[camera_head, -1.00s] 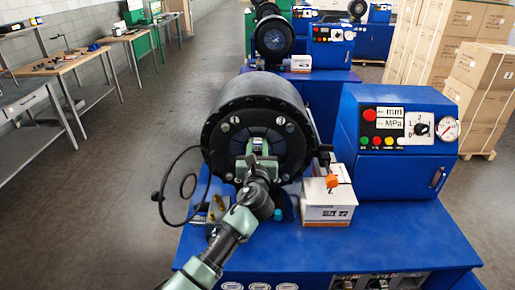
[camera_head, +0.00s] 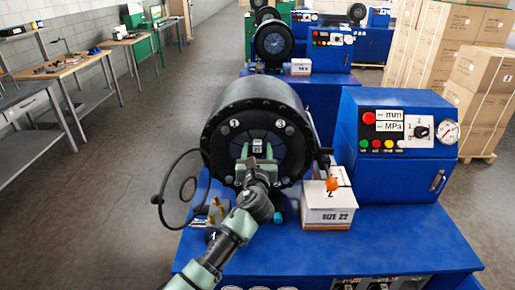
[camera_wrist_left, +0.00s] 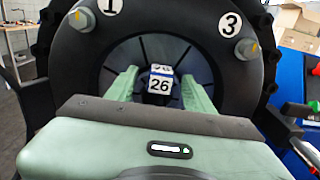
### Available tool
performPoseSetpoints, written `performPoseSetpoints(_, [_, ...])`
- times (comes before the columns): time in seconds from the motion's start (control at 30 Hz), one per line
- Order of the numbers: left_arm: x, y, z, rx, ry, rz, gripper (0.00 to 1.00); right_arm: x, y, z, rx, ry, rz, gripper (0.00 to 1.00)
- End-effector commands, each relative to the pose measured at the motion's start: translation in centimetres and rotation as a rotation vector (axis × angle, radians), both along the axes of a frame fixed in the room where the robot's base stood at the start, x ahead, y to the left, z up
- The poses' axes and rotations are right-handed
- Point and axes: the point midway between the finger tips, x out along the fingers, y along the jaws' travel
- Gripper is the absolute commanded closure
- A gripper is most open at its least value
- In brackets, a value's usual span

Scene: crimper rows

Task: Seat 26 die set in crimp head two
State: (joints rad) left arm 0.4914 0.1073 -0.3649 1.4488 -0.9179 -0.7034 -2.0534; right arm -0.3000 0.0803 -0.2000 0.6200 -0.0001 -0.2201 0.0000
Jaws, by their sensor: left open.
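The die set marked 26 (camera_wrist_left: 160,80) is a small white-faced block with a dark lower part. It sits at the centre of the round black crimp head (camera_head: 222,117), against the dark segmented inner face. In the head view the 26 die set (camera_head: 257,142) shows as a small pale block. My left gripper (camera_head: 257,153) reaches into the crimp head with its pale green fingers spread on both sides of the block. In the left wrist view, gaps show between the fingers and the block. How deep the block sits cannot be told. My right gripper is not in view.
A white SIZE 22 box (camera_head: 328,213) stands right of the head on the blue machine bench (camera_head: 400,238). A blue control cabinet (camera_head: 398,178) is behind it. A black cable (camera_head: 166,190) loops at the left. Another crimper (camera_head: 273,42) stands behind, stacked cartons (camera_head: 478,90) at right.

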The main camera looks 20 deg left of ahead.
Motion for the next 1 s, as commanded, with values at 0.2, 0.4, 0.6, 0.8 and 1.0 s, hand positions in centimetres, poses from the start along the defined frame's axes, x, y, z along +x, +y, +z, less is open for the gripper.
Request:
performPoseSetpoints(0.2, [-3.4,-1.0,0.1,0.0,-0.007,-0.004,0.47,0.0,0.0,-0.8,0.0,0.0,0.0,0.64])
performPoseSetpoints(0.4, [-6.0,-1.8,0.4,0.002,-0.01,-0.004,0.47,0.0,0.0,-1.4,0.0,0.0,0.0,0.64])
performPoseSetpoints(0.6, [-6.8,-2.0,0.6,0.002,-0.012,-0.003,0.47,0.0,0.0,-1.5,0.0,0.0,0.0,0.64])
performPoseSetpoints(0.8, [-6.8,-2.0,0.7,0.002,-0.012,-0.003,0.47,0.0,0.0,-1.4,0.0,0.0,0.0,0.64])
performPoseSetpoints(1.0, [-8.5,-1.3,-1.9,-0.175,0.014,0.021,0.47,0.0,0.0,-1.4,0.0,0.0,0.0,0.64])
